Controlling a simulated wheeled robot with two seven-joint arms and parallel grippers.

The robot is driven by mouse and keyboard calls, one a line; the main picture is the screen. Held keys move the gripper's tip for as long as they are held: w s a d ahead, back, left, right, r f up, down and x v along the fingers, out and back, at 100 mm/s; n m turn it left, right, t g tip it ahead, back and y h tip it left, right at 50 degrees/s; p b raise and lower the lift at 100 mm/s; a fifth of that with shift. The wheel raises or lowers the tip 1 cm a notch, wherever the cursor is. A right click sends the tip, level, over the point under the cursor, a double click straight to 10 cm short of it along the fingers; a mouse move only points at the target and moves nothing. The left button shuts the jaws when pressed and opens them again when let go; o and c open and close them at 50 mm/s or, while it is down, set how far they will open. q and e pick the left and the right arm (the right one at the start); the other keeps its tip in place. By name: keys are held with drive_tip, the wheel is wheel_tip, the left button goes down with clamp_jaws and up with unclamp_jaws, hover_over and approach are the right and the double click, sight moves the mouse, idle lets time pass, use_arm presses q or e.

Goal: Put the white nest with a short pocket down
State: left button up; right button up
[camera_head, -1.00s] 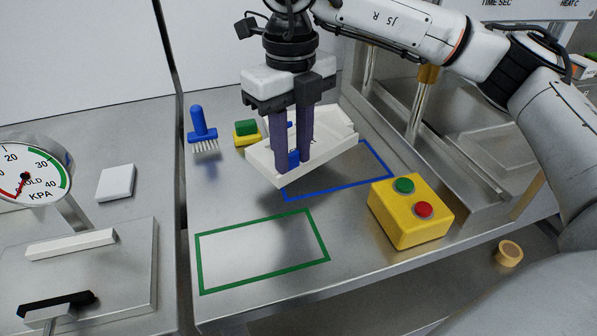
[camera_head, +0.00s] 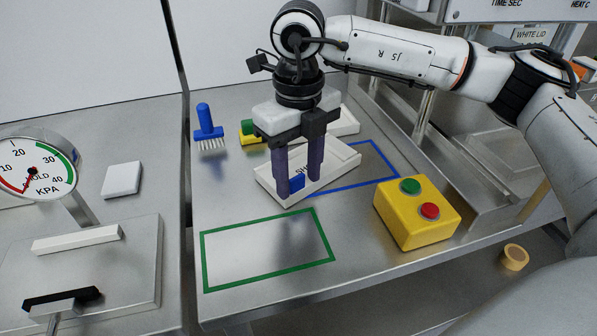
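The white nest (camera_head: 335,168) is a shallow pale tray with partly hidden dark lettering beginning "SH" and a blue block (camera_head: 297,184) at its near left end. It looks level and appears to rest on the steel bench, covering the left part of the blue outline (camera_head: 387,163). My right gripper (camera_head: 299,185) points down over the nest. Its two purple fingers stand apart on either side of the blue block, with a gap showing beside the right finger, so it looks open. My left gripper is not in view.
Another white tray (camera_head: 347,122) lies behind the nest. A blue brush (camera_head: 207,128) and a green-and-yellow item (camera_head: 249,133) are behind left. A yellow button box (camera_head: 417,212) stands right. The green outline (camera_head: 265,250) in front is empty.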

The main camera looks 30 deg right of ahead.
wheel_tip(320, 180, up, 12)
drive_tip(key=shift+r+p, duration=0.15)
drive_tip(key=shift+p, duration=0.2)
